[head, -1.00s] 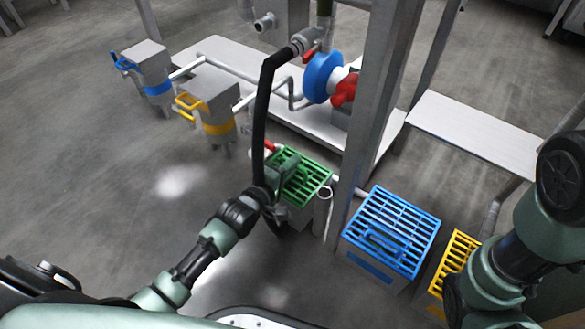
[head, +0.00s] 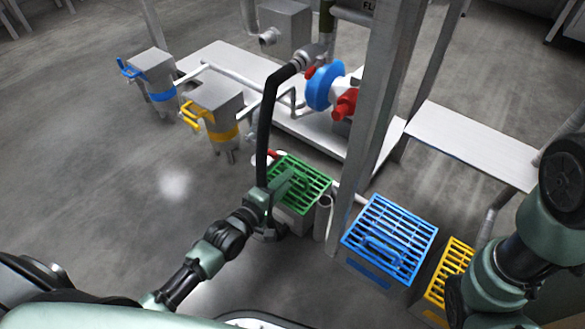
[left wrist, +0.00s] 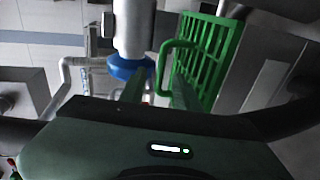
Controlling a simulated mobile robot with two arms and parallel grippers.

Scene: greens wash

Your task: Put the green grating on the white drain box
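The green grating (head: 314,182) lies on top of a grey-white box (head: 292,219) left of the post. It also shows on edge in the left wrist view (left wrist: 212,62), with its loop handle (left wrist: 165,52) toward me. My left gripper (head: 284,184) is at the near left of the grating, by the handle. In the left wrist view its two fingers (left wrist: 158,92) stand apart, with the near end of the handle between or just beyond them; I cannot tell if they touch it. I cannot make out which box is the white drain box. My right gripper is not seen.
A black hose (head: 266,125) hangs close by my left gripper. A grey post (head: 372,130) stands right of the green grating. Boxes with a blue grating (head: 390,222) and a yellow grating (head: 450,268) are farther right. Open floor lies to the left.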

